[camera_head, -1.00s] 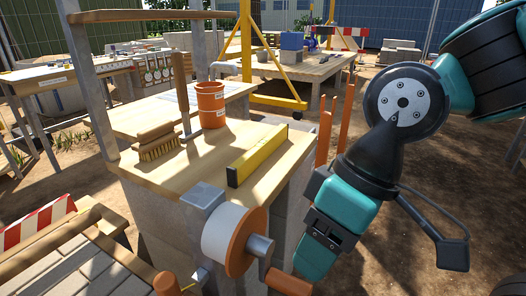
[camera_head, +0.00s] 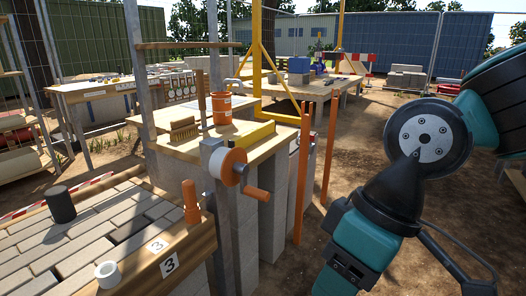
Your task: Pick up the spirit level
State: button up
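The yellow spirit level (camera_head: 246,135) lies flat near the right edge of a wooden bench top (camera_head: 187,154) in the head view. A winder with a white and orange reel partly hides its near end. My arm comes in from the right, well to the right of the level and apart from it. My gripper's fingers are not in the picture; the arm runs out at the bottom edge, so I cannot see whether it is open or shut.
An orange bucket (camera_head: 221,108) and a brush (camera_head: 184,129) stand on the bench. The reel (camera_head: 229,167) and its orange handle (camera_head: 257,192) stick out in front. Orange posts (camera_head: 329,152) rise right of the bench. A paved table (camera_head: 85,235) holds a black cylinder (camera_head: 61,205) and white tape roll (camera_head: 108,274).

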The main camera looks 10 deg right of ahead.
aim_at(244, 140)
jog(key=z, duration=1.05)
jog(key=i, duration=1.6)
jog(key=u, duration=1)
jog(key=i, duration=0.65)
jog(key=u, duration=0.8)
